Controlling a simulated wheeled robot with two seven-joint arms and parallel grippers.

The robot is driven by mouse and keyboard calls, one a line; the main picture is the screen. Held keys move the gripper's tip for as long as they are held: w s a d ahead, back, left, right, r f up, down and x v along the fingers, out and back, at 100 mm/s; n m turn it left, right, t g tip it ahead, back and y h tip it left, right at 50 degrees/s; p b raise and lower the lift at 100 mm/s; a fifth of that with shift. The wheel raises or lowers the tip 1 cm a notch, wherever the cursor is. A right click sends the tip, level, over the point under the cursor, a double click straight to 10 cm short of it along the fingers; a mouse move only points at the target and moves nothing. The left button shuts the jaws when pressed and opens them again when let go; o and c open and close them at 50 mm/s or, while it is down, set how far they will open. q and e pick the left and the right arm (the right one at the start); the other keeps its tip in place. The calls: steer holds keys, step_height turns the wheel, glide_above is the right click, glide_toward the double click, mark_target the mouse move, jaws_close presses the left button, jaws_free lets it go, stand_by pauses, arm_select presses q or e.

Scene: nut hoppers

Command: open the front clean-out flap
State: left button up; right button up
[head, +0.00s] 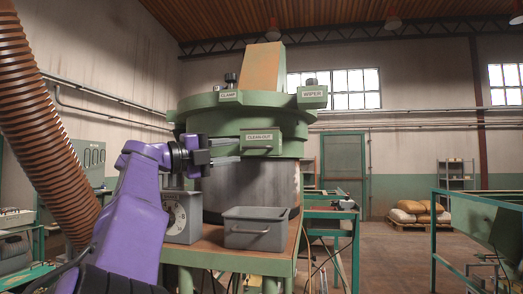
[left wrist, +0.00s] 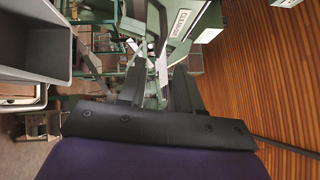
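The front clean-out flap (head: 258,137) is a green panel on the hopper's green collar, with a white CLEAN-OUT label. A green bar-like handle (head: 257,149) runs along it below the label. The flap appears shut. My left gripper (head: 238,150) points right, with its fingers spread one above the other and their tips at the left end of the flap. In the left wrist view the two dark fingers (left wrist: 158,88) stand apart, with pale and green parts showing between and beyond them. I cannot tell whether they touch the handle. My right gripper is out of view.
A grey bin (head: 256,229) with a handle stands on the table (head: 215,250) below the hopper, next to a grey dial scale (head: 182,216). A ribbed brown hose (head: 40,120) hangs at the left. CLAMP (head: 228,96) and WIPER (head: 312,94) labels sit above the flap.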

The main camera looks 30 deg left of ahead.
mark_target(255, 148)
arm_select(q)
steer(key=p+x, duration=0.3)
steer(key=x, duration=0.5)
steer(key=shift+w+d+r, duration=0.1)
steer(key=shift+w, duration=0.05)
jaws_close()
